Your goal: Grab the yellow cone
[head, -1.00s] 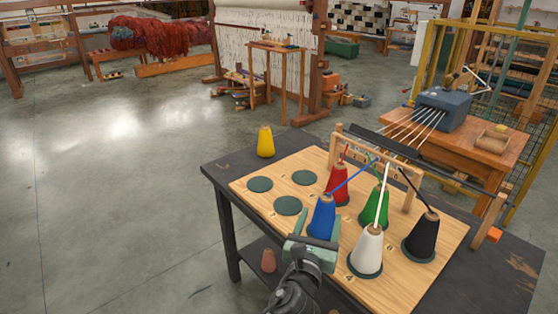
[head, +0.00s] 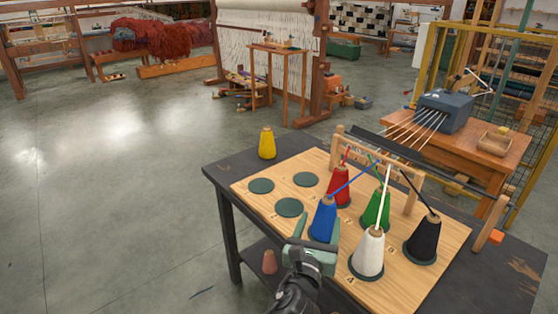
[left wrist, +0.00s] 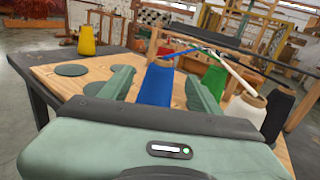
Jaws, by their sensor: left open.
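The yellow cone (head: 267,143) stands upright on the dark table at its far left corner, beside the wooden board. It also shows at the upper left of the left wrist view (left wrist: 87,40). My left gripper (head: 312,236) is open in front of the blue cone (head: 322,217), near the board's front edge. In the left wrist view its two green fingers (left wrist: 162,88) are spread, with the blue cone (left wrist: 156,84) beyond and between them. The yellow cone is well away from the fingers, farther back and to the left. My right gripper does not show.
The board (head: 290,167) also holds a red cone (head: 340,188), a green cone (head: 377,210), a white cone (head: 368,254) and a black cone (head: 423,240). Threads run from several cones to a wooden rail (head: 384,172). Empty dark discs (head: 290,207) lie at the board's left.

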